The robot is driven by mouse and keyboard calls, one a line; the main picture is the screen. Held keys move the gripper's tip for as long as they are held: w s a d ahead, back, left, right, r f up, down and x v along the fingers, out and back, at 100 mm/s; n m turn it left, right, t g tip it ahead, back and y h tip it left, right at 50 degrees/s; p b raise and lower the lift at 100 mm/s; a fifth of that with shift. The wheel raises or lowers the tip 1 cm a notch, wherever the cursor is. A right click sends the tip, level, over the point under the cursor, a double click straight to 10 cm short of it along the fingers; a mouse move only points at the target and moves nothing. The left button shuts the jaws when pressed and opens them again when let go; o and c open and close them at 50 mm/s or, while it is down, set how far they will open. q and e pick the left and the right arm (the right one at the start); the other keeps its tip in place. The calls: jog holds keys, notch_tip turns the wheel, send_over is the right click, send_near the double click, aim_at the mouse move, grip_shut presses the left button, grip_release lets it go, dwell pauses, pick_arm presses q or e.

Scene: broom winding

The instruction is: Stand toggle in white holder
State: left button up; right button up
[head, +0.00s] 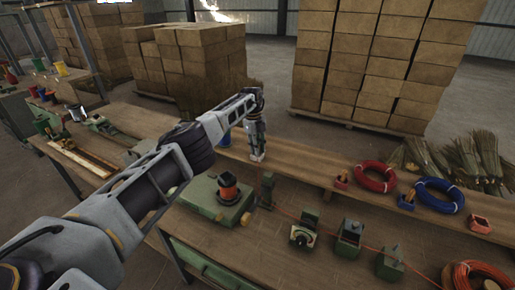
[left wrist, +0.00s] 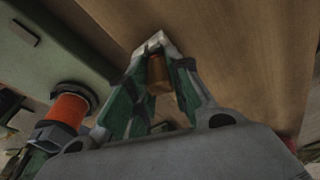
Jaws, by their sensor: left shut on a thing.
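My left gripper (head: 257,156) reaches down to the long wooden shelf board behind the green machine. In the left wrist view its green-sided fingers (left wrist: 157,48) come together at pale tips, shut on a small brown wooden piece, which looks like the toggle (left wrist: 159,76). The piece sits between the fingers, over or against the brown wood surface; I cannot tell whether it touches it. In the head view the toggle is hidden by the gripper. I cannot pick out a white holder apart from the pale fingertips. My right gripper is not in view.
A green machine (head: 205,203) with an orange spool (head: 228,185) stands left of the gripper. A blue cup (head: 224,139) is behind my arm. Red (head: 374,176) and blue (head: 440,195) coils lie to the right. Small green devices (head: 348,240) stand on the front bench.

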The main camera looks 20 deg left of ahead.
pick_arm(q)
jog(key=o, duration=0.9)
notch_tip(320, 180, up, 7)
jog(key=a, duration=0.1)
jog(key=shift+w+r, duration=0.15)
jog(key=shift+r, duration=0.05)
jog(key=shift+r, duration=0.15)
dwell(0.8)
notch_tip(320, 180, up, 9)
jog(key=p, duration=0.9)
jog(key=shift+r+p, duration=0.45)
jog(key=shift+p, duration=0.15)
jog(key=shift+f, duration=0.1)
